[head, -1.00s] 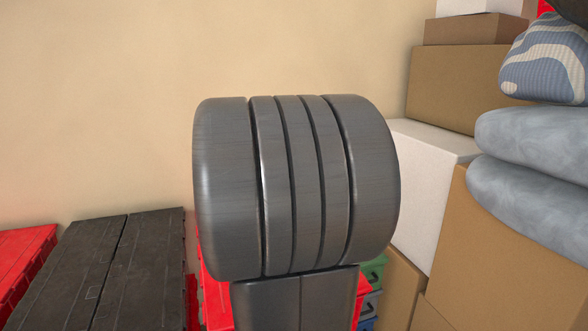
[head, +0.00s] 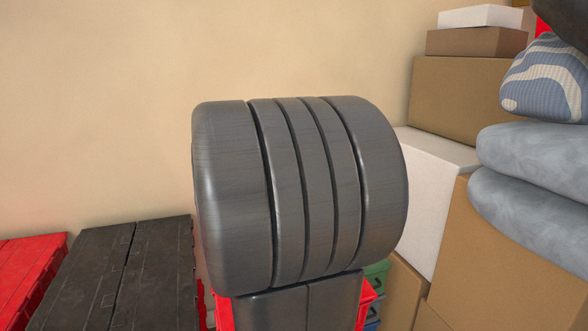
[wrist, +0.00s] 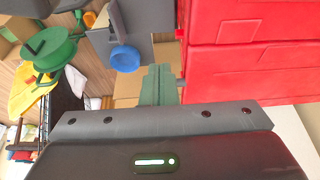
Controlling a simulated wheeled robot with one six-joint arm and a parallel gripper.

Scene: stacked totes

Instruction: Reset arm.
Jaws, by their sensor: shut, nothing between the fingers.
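A large grey ribbed joint of my own arm (head: 305,190) fills the middle of the head view, with a lower grey link below it. My gripper (wrist: 158,84) shows in the wrist view as two green fingers close together in front of the grey palm bar. It is shut, with nothing seen between the fingers. My gripper is out of the head view. In the wrist view, red totes (wrist: 250,62) are at the upper right, to the right of the fingers; the gap to them is hard to judge.
Black totes (head: 110,270) and a red tote (head: 28,265) stand at the lower left. Cardboard boxes (head: 460,100), a white box (head: 440,160) and grey cushions (head: 530,205) are stacked at right. The wall behind is bare.

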